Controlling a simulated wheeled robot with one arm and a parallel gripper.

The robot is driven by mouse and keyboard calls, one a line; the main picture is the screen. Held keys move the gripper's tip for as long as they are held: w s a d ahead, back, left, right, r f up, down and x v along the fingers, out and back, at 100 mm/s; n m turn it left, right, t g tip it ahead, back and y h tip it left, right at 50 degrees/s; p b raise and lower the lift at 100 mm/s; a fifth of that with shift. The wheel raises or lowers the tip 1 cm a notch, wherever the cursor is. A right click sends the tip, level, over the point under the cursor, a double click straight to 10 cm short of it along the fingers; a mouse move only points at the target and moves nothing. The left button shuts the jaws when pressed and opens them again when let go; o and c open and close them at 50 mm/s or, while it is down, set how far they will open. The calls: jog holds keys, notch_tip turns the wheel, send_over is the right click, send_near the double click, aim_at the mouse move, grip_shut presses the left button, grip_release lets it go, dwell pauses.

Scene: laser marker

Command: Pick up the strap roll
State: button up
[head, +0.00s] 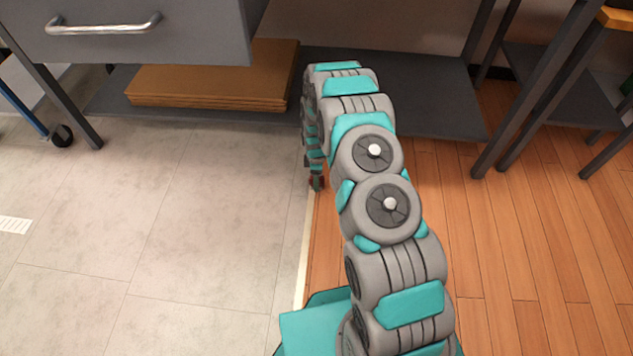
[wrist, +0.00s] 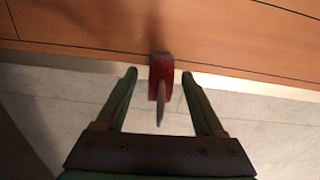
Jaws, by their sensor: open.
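A small red thing with a narrow grey strip sticking out towards my gripper, which I take to be the strap roll (wrist: 162,69), shows in the wrist view. It lies at the border between the wood floor and the pale tiles. My gripper (wrist: 159,75) is open, with one green finger on each side of it and a visible gap on both sides. Whether the fingers are level with it in height I cannot tell. In the head view my gripper (head: 317,183) is small, low over the floor border; the strap roll cannot be made out there.
A grey bench with a drawer (head: 130,30) stands behind. Its low shelf (head: 430,95) carries flat brown cardboard (head: 215,75), close behind my arm. Dark table legs (head: 540,90) stand at right. The tile floor (head: 150,230) at left and wood floor (head: 510,270) at right are clear.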

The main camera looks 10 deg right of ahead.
notch_tip(320, 180, down, 2)
jog(key=shift+f, duration=0.1)
jog(key=shift+c, duration=0.2)
grip_shut()
dwell(0.3)
